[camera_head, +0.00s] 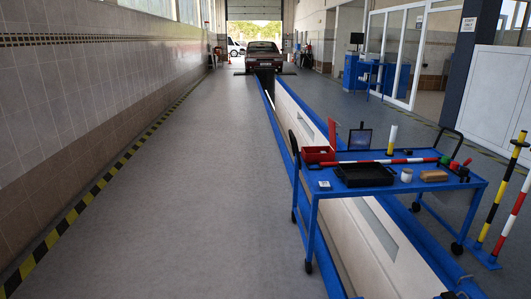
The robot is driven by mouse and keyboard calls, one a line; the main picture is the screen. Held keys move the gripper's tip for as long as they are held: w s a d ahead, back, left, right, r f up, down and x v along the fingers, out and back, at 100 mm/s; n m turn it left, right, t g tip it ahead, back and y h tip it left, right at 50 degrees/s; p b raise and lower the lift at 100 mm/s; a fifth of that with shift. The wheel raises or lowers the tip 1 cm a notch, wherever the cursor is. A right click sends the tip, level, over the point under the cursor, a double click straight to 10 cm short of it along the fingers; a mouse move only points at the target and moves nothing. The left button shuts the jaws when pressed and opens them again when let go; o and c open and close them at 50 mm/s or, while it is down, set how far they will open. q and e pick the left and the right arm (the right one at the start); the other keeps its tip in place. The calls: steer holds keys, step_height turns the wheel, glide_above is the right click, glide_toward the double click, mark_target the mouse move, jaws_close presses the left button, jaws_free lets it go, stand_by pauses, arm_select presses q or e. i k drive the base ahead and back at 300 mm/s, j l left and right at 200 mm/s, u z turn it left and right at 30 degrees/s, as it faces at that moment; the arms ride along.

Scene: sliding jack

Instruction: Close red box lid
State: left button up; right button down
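A small red box (316,156) stands at the back left corner of a blue cart's top. Its red lid (332,132) appears raised upright at the box's right side, so the box looks open. The inside of the box is too small to make out. Neither of my grippers shows in the head view.
The blue wheeled cart (466,184) also carries a black tray (364,180), a red-white bar (391,161), a white cup (407,175), a brown block (434,175) and a tablet-like panel (360,139). Striped posts (501,192) stand at right. A long pit lies beneath the cart; the left floor is clear.

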mark_target(331, 124)
steer(key=i+j+z, duration=0.1)
steer(key=i, duration=1.7)
